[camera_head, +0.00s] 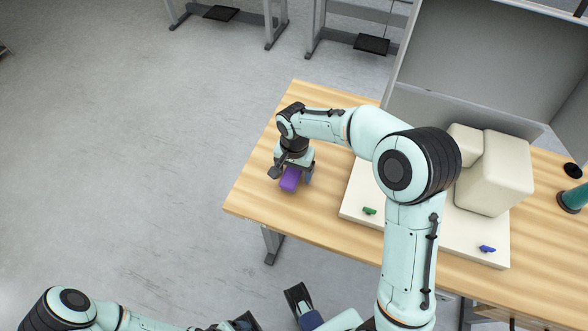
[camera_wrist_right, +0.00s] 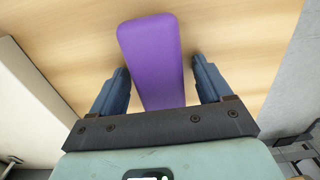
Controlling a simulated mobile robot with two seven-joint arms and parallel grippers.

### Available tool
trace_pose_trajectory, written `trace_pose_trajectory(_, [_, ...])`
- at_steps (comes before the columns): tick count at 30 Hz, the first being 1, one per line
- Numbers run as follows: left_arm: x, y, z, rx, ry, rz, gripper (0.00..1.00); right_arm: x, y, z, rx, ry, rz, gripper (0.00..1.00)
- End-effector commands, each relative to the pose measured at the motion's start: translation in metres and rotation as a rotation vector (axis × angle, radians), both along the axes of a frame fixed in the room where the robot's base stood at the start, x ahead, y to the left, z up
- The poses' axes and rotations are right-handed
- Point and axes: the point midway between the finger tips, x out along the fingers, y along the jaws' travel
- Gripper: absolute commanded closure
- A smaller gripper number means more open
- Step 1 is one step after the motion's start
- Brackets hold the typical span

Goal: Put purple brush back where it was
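The purple brush (camera_head: 290,179) is on the wooden table near its left end. In the right wrist view the brush (camera_wrist_right: 155,60) lies lengthwise between the fingers, with its far end beyond the fingertips. My right gripper (camera_head: 291,174) is over the brush and points down. In the right wrist view the gripper (camera_wrist_right: 162,68) is open, with a finger on each side of the brush and a narrow gap showing at each. The near end of the brush is hidden by the gripper body. My left arm shows at the bottom left; its finger state is unclear.
A cream machine base (camera_head: 355,208) with cream blocks (camera_head: 497,172) stands right of the brush. It carries a green knob (camera_head: 369,211) and a blue knob (camera_head: 487,249). A grey panel (camera_head: 470,60) rises behind. Bare wooden tabletop (camera_head: 258,190) surrounds the brush.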

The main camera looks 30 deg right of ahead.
Motion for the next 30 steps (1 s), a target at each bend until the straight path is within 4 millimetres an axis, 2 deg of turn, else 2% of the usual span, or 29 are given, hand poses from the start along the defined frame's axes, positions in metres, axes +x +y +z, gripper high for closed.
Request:
trace_pose_trajectory(5, [-0.001,0.0,0.003,-0.001,0.004,-0.001,0.21,0.0,0.0,0.007,0.0,-0.001,0.0,0.21])
trace_pose_trajectory(8, [-0.001,0.0,0.004,-0.001,0.006,-0.002,0.21,0.001,0.0,0.021,0.0,-0.005,0.0,0.21])
trace_pose_trajectory(15, [-0.004,0.0,0.011,-0.004,0.017,-0.004,0.21,0.001,0.0,0.074,0.0,-0.006,0.0,0.21])
trace_pose_trajectory(21, [-0.006,0.0,0.015,-0.004,0.025,-0.006,0.21,0.001,-0.001,0.109,0.0,-0.004,0.0,0.21])
trace_pose_trajectory(25, [-0.007,0.0,0.016,-0.004,0.028,-0.006,0.21,0.001,-0.001,0.12,0.0,-0.001,0.0,0.21])
trace_pose_trajectory(30, [-0.007,0.0,0.016,-0.005,0.029,-0.006,0.21,0.0,-0.001,0.124,0.0,0.0,0.0,0.21])
